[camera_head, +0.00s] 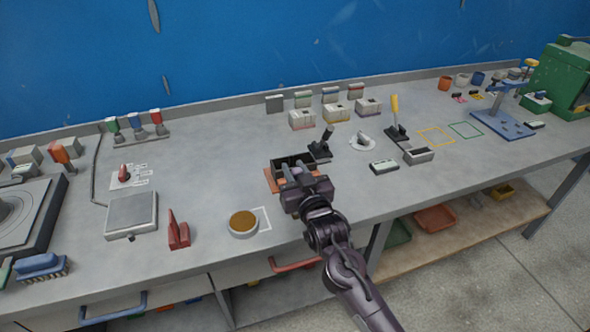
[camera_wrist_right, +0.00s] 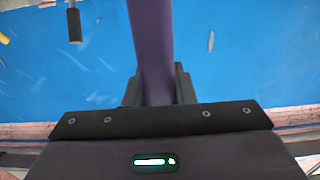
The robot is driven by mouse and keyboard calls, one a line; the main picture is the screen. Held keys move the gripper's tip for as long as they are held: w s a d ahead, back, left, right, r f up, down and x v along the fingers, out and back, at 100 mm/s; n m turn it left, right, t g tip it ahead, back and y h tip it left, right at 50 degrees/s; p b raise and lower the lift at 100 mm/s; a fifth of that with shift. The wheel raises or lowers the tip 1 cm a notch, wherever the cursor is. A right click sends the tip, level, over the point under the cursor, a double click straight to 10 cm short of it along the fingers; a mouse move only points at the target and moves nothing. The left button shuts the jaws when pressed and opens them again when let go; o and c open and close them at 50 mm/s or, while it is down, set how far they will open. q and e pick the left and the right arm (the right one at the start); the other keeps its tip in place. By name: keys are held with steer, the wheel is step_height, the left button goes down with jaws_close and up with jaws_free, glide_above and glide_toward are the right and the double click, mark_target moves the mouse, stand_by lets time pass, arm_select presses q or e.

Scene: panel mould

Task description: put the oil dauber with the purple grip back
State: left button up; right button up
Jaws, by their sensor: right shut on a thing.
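My right gripper (camera_head: 290,172) is over a dark open-topped box (camera_head: 293,160) on a reddish-brown base, near the middle of the bench. In the right wrist view its fingers (camera_wrist_right: 160,85) are shut on the purple grip (camera_wrist_right: 152,45) of the oil dauber, which runs up out of the frame. The dauber's other end is hidden in both views. A black stand (camera_head: 319,153) with a dark-handled tool is just behind the box. Another stand (camera_head: 396,135) holds a yellow-gripped tool. My left gripper is not in view.
A round tin with brown contents (camera_head: 243,224) and a red block-like tool (camera_head: 178,232) are left of my arm. A white dish (camera_head: 362,142), a small meter (camera_head: 384,167) and a grey tray (camera_head: 418,156) lie to the right.

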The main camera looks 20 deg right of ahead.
steer(key=shift+f, duration=0.1)
steer(key=o, duration=1)
steer(key=shift+s+d+b, duration=0.2)
steer(key=shift+s+b, duration=0.9)
steer(key=shift+s, duration=4.95)
